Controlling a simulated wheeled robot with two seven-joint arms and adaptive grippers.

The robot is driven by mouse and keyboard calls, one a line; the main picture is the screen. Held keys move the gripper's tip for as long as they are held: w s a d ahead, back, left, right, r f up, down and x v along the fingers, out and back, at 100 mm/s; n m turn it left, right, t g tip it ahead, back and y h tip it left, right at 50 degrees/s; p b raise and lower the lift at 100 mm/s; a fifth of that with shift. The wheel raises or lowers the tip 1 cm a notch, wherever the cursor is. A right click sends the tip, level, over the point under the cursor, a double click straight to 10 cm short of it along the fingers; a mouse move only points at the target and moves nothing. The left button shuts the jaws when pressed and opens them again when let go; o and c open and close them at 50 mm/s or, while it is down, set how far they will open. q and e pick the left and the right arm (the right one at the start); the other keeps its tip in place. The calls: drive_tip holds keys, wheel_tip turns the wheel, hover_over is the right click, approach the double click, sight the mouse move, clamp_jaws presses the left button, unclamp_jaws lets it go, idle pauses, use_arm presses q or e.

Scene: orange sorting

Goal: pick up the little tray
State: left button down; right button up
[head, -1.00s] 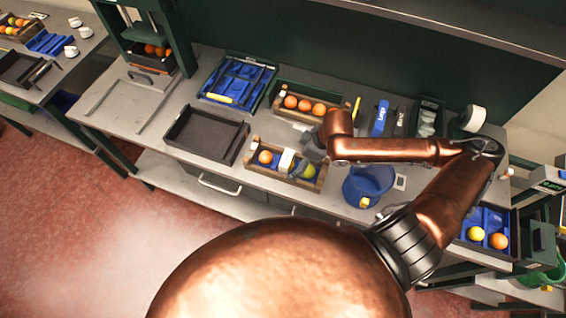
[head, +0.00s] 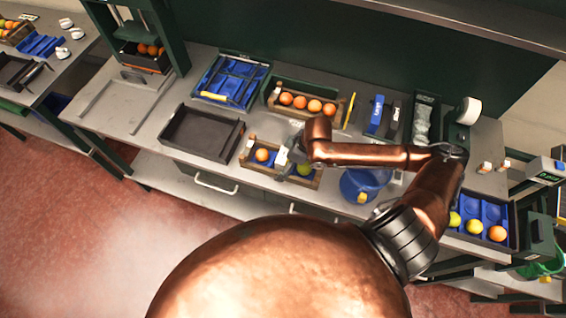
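A shallow black tray (head: 201,134), empty, lies flat on the grey bench left of the middle. A small wooden crate (head: 311,184) with blue inside stands just right of it, holding an orange (head: 262,155) and a green fruit (head: 304,169). I cannot tell for sure which one is the little tray. My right gripper (head: 288,158) is over the middle of this crate, apart from the black tray. The gripper hides part of the crate, and its fingers are too small and covered to tell whether they are open. My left gripper is out of view.
Behind stand a wooden crate of oranges (head: 273,103) and a blue tray (head: 228,88) with a yellow-handled tool. A blue bucket (head: 361,186) stands to the right. A blue-lined tray (head: 474,234) with fruit is at far right. The bench left of the black tray is clear.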

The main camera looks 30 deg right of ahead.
drive_tip(key=c, duration=1.2)
drive_tip(key=shift+c, duration=0.8)
